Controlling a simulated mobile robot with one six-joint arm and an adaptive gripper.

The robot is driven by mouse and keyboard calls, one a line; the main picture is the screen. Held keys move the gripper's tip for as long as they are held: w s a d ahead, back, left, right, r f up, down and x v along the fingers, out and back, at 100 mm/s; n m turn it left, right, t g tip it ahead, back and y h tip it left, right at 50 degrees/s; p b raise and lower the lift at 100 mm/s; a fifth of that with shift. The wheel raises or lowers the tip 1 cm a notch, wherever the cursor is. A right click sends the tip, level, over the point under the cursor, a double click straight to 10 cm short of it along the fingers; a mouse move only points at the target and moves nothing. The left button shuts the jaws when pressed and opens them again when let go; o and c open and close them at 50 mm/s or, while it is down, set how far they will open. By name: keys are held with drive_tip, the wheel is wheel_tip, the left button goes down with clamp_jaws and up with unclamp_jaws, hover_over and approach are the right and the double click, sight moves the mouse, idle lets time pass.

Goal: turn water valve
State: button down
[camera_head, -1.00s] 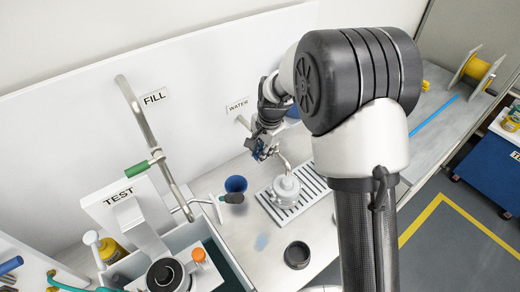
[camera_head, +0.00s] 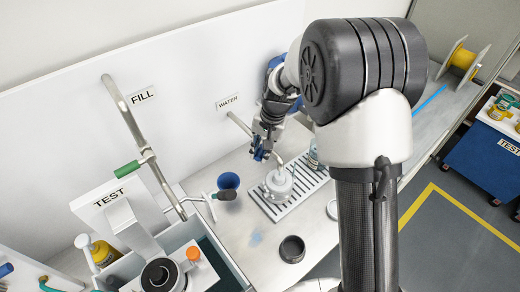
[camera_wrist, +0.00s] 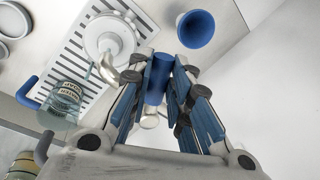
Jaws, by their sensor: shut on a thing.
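The water tap's pipe (camera_head: 238,122) comes out of the white wall under the WATER label (camera_head: 228,102). Its curved spout (camera_head: 279,160) hangs over a white lidded pot (camera_head: 278,184). My gripper (camera_head: 261,152) is at the tap. In the wrist view my gripper (camera_wrist: 160,95) is shut on the blue valve handle (camera_wrist: 158,76), which sits between the fingers. The pale spout (camera_wrist: 130,75) shows just left of the handle, and the white pot (camera_wrist: 110,36) lies beyond it. The valve body is mostly hidden by the fingers.
The pot stands on a slotted drip grate (camera_head: 300,196). A blue funnel (camera_head: 228,181) stands to its left, and a dark round cup (camera_head: 292,249) in front. A labelled glass jar (camera_wrist: 66,98) is near the grate. The TEST station (camera_head: 115,196) is at left.

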drive_tip(key=c, duration=1.5)
unclamp_jaws()
drive_tip(key=shift+o, duration=0.2)
wheel_tip(320, 180, up, 12)
drive_tip(key=d, duration=0.2)
drive_tip(key=shift+s, duration=0.45)
drive_tip(key=shift+f, duration=0.1)
